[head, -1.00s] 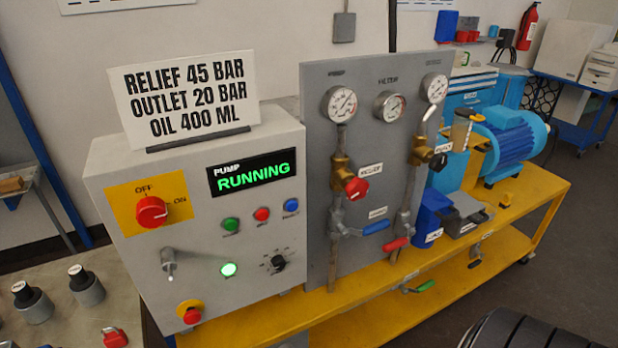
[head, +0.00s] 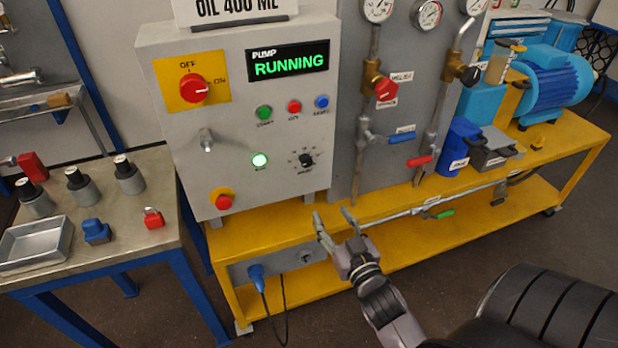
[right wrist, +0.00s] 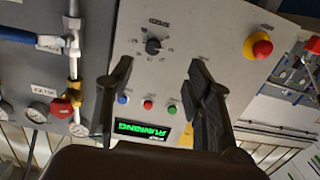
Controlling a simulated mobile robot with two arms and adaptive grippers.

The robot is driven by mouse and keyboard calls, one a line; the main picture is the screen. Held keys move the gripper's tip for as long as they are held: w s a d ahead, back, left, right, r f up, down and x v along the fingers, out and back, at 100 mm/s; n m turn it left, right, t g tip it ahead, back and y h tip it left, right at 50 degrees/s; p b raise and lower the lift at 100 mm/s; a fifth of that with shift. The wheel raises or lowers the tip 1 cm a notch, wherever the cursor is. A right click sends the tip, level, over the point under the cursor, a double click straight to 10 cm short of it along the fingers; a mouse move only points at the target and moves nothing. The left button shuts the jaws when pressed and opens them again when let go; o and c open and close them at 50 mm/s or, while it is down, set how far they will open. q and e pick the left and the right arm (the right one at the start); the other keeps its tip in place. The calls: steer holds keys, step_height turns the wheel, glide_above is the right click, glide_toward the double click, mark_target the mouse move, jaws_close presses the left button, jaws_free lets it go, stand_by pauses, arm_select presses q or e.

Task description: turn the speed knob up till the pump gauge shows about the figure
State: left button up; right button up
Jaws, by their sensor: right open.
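The speed knob (head: 305,160) is a small black dial low on the grey pump cabinet; it also shows in the right wrist view (right wrist: 153,46), which is upside down. My right gripper (head: 333,213) is open and empty, below and slightly right of the knob and apart from it. In the right wrist view its fingertips (right wrist: 160,72) stand either side of the knob's line. The leftmost gauge (head: 378,9) on the grey panel is cut by the top edge; its reading is illegible. The display (head: 287,62) reads PUMP RUNNING. My left gripper is out of view.
A red emergency button (head: 223,200), a red rotary switch (head: 194,88) and several small buttons share the cabinet front. The red valve handle (head: 386,90) is on the panel. The yellow bench (head: 420,207) runs below. A side table (head: 150,185) stands left.

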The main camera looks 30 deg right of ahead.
step_height(320, 180, up, 2)
steer(key=p, duration=0.2)
glide_toward(307, 163)
steer(key=x, duration=0.7)
steer(key=shift+w+d, duration=0.15)
steer(key=shift+w, duration=0.2)
steer(key=shift+w+d+t, duration=0.15)
steer(key=shift+w+t, duration=0.15)
steer(key=shift+w, duration=0.4)
steer(key=shift+c, duration=0.3)
jaws_close()
steer(key=shift+m+p, duration=0.45)
steer(key=shift+m, duration=0.15)
steer(key=shift+f, duration=0.1)
